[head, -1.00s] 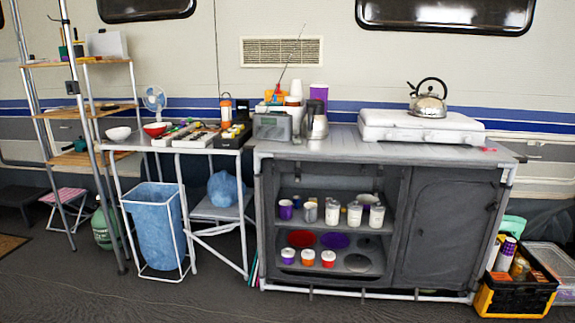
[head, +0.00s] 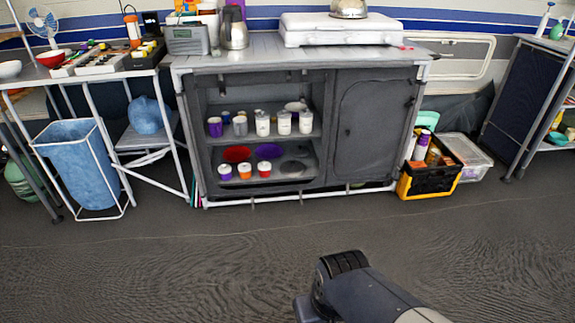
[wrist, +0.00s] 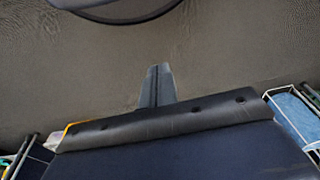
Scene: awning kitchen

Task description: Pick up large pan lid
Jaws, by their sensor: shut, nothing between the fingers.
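I cannot make out a large pan lid for certain. On the lower shelf of the grey cabinet (head: 350,130) lie a flat red disc (head: 236,154), a purple disc (head: 268,151) and a dark grey round item (head: 292,168). They are too small to tell which, if any, is a lid. My gripper (wrist: 158,70) shows in the wrist view with its fingers together and empty over bare floor. In the head view my arm is at the bottom, in front of the cabinet and well apart from it; the fingers cannot be made out there.
Several cups and jars (head: 262,124) fill the cabinet shelves. A white stove (head: 335,30) with a kettle (head: 349,8) stands on top. A blue bin (head: 80,165) is left; a black and yellow crate (head: 430,180) is right. The floor (head: 190,260) before the cabinet is clear.

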